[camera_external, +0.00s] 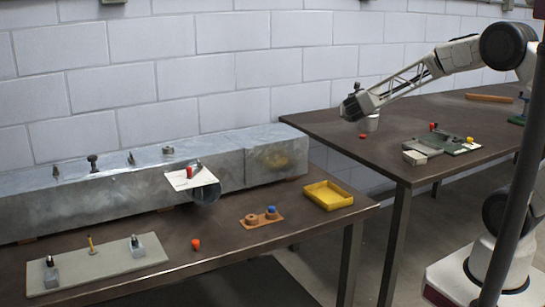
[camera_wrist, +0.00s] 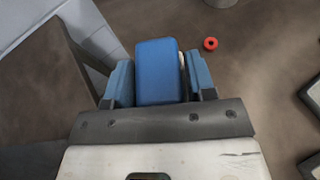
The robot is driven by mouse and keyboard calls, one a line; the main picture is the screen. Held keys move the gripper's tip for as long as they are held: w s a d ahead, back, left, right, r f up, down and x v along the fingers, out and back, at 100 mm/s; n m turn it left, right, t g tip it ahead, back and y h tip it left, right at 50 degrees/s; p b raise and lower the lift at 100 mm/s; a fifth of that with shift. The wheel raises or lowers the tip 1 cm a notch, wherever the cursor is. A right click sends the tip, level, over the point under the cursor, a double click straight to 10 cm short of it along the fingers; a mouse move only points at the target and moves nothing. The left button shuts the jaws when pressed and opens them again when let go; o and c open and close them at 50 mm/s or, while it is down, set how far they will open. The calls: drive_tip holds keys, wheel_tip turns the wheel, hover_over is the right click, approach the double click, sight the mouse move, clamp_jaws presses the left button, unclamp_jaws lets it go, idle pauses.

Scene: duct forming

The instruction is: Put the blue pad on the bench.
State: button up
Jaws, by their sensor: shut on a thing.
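The blue pad (camera_wrist: 157,72) is a block with rounded edges, held between the two blue-grey fingers of my gripper (camera_wrist: 160,88) in the wrist view. In the external view my gripper (camera_external: 351,110) hangs over the left part of the brown bench (camera_external: 325,122) on the right. The pad is too small there to make out clearly. Whether its underside touches the bench cannot be told. A second brown bench (camera_external: 330,228) stands at the left.
A red ring (camera_wrist: 210,43) lies on the bench beyond the pad. A grey cylinder (camera_external: 370,123) stands close to my gripper. A grey fixture (camera_external: 440,143) is to the right. The left bench carries a metal duct (camera_external: 110,190) and a yellow tray (camera_external: 328,195).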

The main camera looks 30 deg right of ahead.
drive_tip(key=s, duration=0.1)
drive_tip(key=s+f+m+g+h, duration=0.1)
drive_tip(key=s+f+m+h, duration=0.1)
drive_tip(key=shift+d+f, duration=0.25)
drive_tip(key=shift+d, duration=0.05)
drive_tip(key=s+f+m+g+h, duration=0.1)
drive_tip(key=s+m+g, duration=0.1)
drive_tip(key=s, duration=0.2)
drive_tip(key=s+d+f+m+g+h, duration=0.1)
drive_tip(key=s+f+m+g, duration=0.1)
drive_tip(key=s, duration=0.2)
drive_tip(key=s+d+f+m+g+h, duration=0.1)
drive_tip(key=s+f+m+g+h, duration=0.1)
drive_tip(key=s, duration=0.3)
drive_tip(key=shift+s+d, duration=0.1)
drive_tip(key=s+m+g, duration=0.1)
drive_tip(key=s, duration=0.2)
drive_tip(key=s+m+g, duration=0.1)
drive_tip(key=s+g, duration=0.1)
drive_tip(key=s, duration=0.1)
drive_tip(key=s+d+m+g, duration=0.1)
drive_tip(key=s, duration=0.3)
drive_tip(key=shift+s+m+h, duration=0.1)
drive_tip(key=shift+m+h, duration=0.3)
drive_tip(key=w, duration=0.4)
drive_tip(key=w+d+f, duration=0.1)
drive_tip(key=w, duration=0.9)
drive_tip(key=shift+w+d+f, duration=0.15)
drive_tip(key=shift+d+f, duration=0.05)
drive_tip(key=shift+d, duration=0.05)
